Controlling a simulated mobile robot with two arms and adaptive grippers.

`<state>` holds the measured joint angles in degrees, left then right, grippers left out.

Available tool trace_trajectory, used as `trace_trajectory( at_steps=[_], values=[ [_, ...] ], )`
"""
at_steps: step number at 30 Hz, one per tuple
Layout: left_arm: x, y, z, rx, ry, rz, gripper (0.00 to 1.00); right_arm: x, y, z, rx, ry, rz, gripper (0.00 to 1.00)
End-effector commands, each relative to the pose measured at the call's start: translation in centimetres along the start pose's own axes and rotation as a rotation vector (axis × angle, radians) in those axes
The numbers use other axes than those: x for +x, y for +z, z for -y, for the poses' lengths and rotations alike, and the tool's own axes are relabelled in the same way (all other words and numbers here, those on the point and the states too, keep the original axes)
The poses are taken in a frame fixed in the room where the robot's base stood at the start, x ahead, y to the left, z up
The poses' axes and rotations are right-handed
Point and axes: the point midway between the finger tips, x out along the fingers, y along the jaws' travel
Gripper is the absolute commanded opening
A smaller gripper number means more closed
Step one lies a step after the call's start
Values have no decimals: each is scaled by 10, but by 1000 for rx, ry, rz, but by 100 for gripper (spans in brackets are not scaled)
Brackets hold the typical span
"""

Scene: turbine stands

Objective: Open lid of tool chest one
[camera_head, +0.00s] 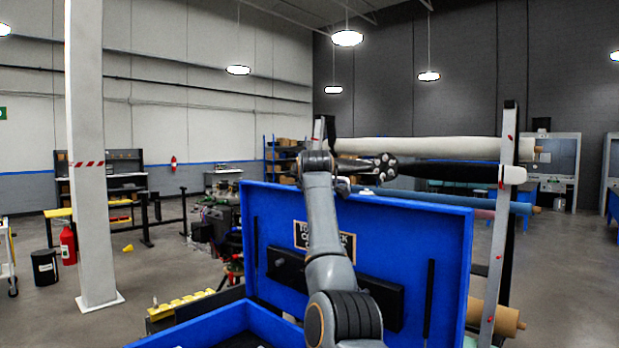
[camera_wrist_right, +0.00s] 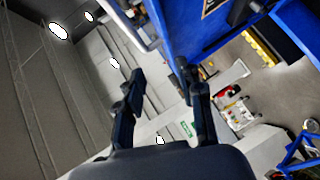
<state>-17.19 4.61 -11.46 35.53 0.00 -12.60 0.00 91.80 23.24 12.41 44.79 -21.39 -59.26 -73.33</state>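The blue tool chest (camera_head: 214,325) stands in front of me in the head view. Its lid (camera_head: 405,232) is raised and stands upright, with its inner face towards me and a dark label (camera_head: 349,243) partly hidden by my arm. My right arm reaches up across the lid, its wrist at the lid's top edge; the fingers are hard to make out there. In the right wrist view my right gripper (camera_wrist_right: 160,70) is open, its fingers apart. The blue lid (camera_wrist_right: 205,30) is beside the right-hand finger; I cannot tell if they touch. My left gripper is not in view.
A rack with long rolls (camera_head: 430,148) stands close behind the lid. A white column (camera_head: 90,170) stands at left, with a red canister (camera_head: 68,244) and a black bin (camera_head: 45,267) near it.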

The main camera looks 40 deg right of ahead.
Motion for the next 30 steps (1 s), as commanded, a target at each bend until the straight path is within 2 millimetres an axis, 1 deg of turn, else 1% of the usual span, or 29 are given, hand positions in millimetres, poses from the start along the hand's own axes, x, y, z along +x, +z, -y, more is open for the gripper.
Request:
trace_trajectory(
  at_steps=[9,16,22,30],
  values=[
    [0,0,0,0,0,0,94,-43,-1,-1,-1,4,-2,37],
    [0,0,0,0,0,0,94,-72,-1,-1,-1,4,-3,37],
    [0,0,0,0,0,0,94,-83,-1,0,-1,1,-2,37],
    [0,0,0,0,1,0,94,-84,-2,0,-1,1,-3,37]
  ],
)
